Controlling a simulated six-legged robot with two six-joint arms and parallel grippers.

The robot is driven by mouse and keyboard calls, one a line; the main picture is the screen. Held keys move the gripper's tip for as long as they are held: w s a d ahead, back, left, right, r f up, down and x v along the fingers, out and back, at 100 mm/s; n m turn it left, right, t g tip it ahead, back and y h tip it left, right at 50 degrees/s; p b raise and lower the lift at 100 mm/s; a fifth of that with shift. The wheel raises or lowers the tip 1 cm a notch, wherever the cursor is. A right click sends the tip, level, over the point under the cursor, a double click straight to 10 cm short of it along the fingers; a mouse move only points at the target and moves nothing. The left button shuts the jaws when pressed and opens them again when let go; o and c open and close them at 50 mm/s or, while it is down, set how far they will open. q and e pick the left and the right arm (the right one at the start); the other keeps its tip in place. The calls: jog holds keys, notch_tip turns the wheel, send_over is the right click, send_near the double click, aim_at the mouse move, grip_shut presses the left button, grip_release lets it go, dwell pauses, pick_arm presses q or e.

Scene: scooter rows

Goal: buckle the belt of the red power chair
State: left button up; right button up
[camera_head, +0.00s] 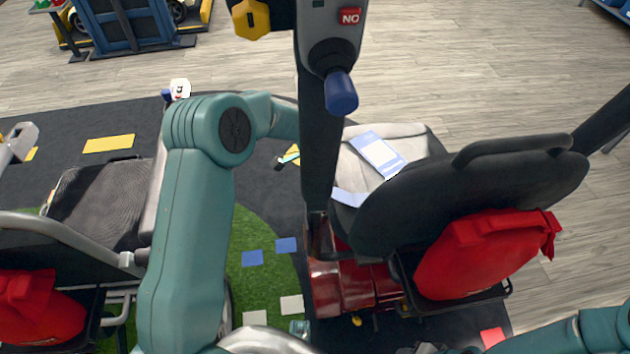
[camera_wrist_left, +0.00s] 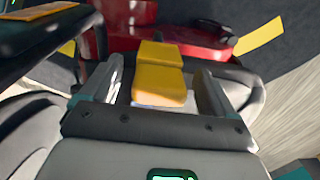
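The red power chair (camera_head: 345,287) stands right of centre in the head view, seen from behind, with a black backrest (camera_head: 480,190) and a pale grey seat (camera_head: 410,137). My left arm reaches across to the seat's left side, where a black post hides most of the gripper. One fingertip and a bit of yellow show left of the post. In the left wrist view the fingers of my left gripper (camera_wrist_left: 160,78) stand apart on either side of a yellow two-part block (camera_wrist_left: 160,87), possibly belt hardware, with narrow gaps beside it. The belt is not clearly seen. My right gripper is out of view.
A blue and white card (camera_head: 378,152) lies on the seat. A red bag (camera_head: 480,255) hangs behind the backrest. Another chair with a dark seat (camera_head: 100,200) stands at the left. The wooden floor (camera_head: 480,60) beyond is mostly clear.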

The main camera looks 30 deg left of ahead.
pick_arm(q)
jog(key=shift+s+r, duration=0.1)
jog(key=shift+r, duration=0.2)
notch_tip(320, 180, up, 16)
jog(key=p, duration=0.3)
jog(key=shift+s, duration=0.25)
